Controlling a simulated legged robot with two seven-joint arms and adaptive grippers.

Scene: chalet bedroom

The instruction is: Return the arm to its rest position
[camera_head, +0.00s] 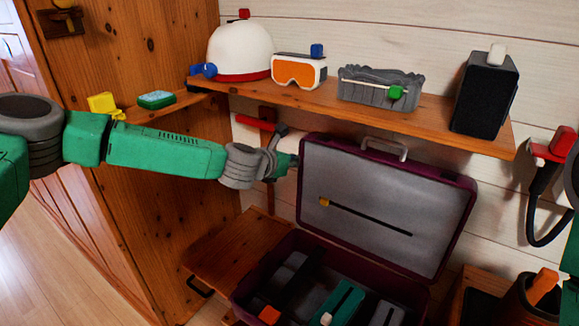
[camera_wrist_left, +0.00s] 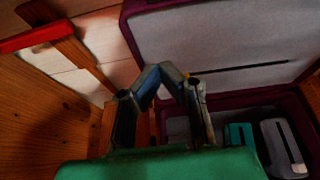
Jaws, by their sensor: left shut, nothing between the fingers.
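My left arm (camera_head: 165,150), green with grey joints, reaches in from the left of the head view, roughly level. My left gripper (camera_head: 284,163) is beside the left edge of the open suitcase lid, partly hidden by its own wrist. In the left wrist view my left gripper (camera_wrist_left: 160,72) is shut with its fingertips together and nothing between them. The lid and the case's inside lie beyond and to the right of it there. My right gripper is not in view.
The open purple suitcase (camera_head: 468,184) holds grey and teal items. Above is a wooden shelf (camera_head: 330,104) with a white helmet (camera_head: 240,50), orange goggles (camera_head: 298,72), a grey rack (camera_head: 380,86) and a black speaker (camera_head: 484,92). A red-handled tool (camera_head: 256,123) hangs behind the gripper.

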